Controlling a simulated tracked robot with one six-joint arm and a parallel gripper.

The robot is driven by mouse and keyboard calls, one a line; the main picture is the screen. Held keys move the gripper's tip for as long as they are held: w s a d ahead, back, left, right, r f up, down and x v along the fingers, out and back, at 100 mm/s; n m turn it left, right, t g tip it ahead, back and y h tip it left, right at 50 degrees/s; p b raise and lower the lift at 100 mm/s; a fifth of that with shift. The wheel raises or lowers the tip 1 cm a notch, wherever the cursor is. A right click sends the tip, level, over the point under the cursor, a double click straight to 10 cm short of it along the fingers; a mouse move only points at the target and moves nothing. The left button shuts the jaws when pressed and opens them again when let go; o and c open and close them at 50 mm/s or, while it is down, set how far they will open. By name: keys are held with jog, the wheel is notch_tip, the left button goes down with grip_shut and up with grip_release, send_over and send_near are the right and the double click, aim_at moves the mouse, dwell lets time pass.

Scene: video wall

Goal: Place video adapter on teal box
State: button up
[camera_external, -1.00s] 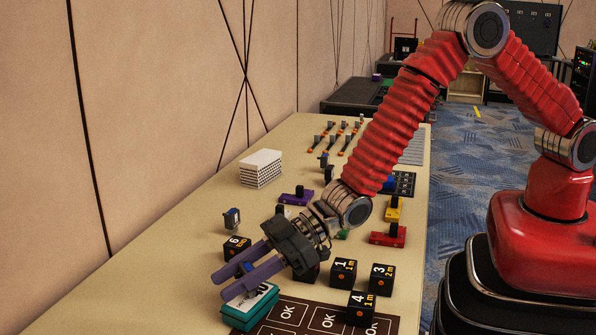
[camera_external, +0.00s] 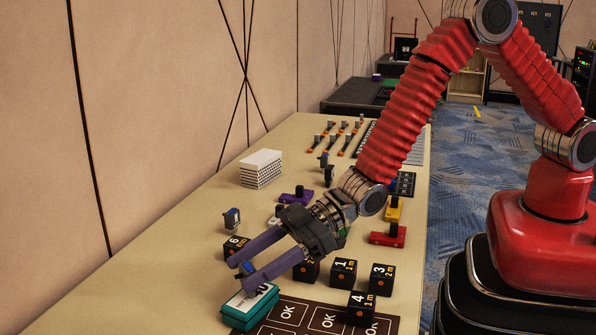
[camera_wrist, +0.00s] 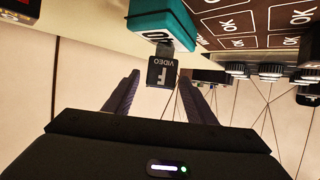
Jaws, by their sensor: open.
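The teal box (camera_external: 262,307) lies at the near end of the table, at the left edge of a dark mat. It also shows at the top of the wrist view (camera_wrist: 160,18). The video adapter (camera_wrist: 162,73), a dark block marked F VIDEO with a grey plug, is upside down in the wrist view, its plug end against the teal box's edge. In the external view only its blue part (camera_external: 249,267) shows; a finger hides its lower part, so its contact with the box is unclear. My gripper (camera_external: 241,273) is open, its purple fingers on either side of the adapter.
Black numbered cubes (camera_external: 343,273) stand right of my gripper. The dark mat marked OK (camera_external: 323,320) lies beside the box. Another small adapter (camera_external: 232,219) stands behind cube 6 (camera_external: 236,247). A white stack (camera_external: 261,168) is farther back.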

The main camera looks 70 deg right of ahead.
jog(key=v, duration=0.8)
jog(key=shift+s, duration=0.1)
dwell(0.6)
jog(key=s+d+r+m+h, duration=0.1)
jog(key=d+r+m+h, duration=0.1)
jog(key=d+r, duration=0.45)
jog(key=s+d+r+m+h, duration=0.1)
jog(key=d+r+h, duration=0.25)
jog(key=d, duration=0.65)
jog(key=s+d+r+m+h, duration=0.1)
jog(key=d+r+m, duration=0.1)
jog(key=d+r, duration=0.45)
jog(key=s+d+r+m+g+h, duration=0.1)
jog(key=s+d+r+m+g, duration=0.1)
jog(key=s+d, duration=0.5)
jog(key=s+d+r+m+g+h, duration=0.1)
jog(key=s+d, duration=0.7)
jog(key=s, duration=1)
jog(key=shift+s+r+m+g+h, duration=0.25)
jog(key=shift+r+m+g+h, duration=0.15)
jog(key=shift+r+m+h, duration=0.1)
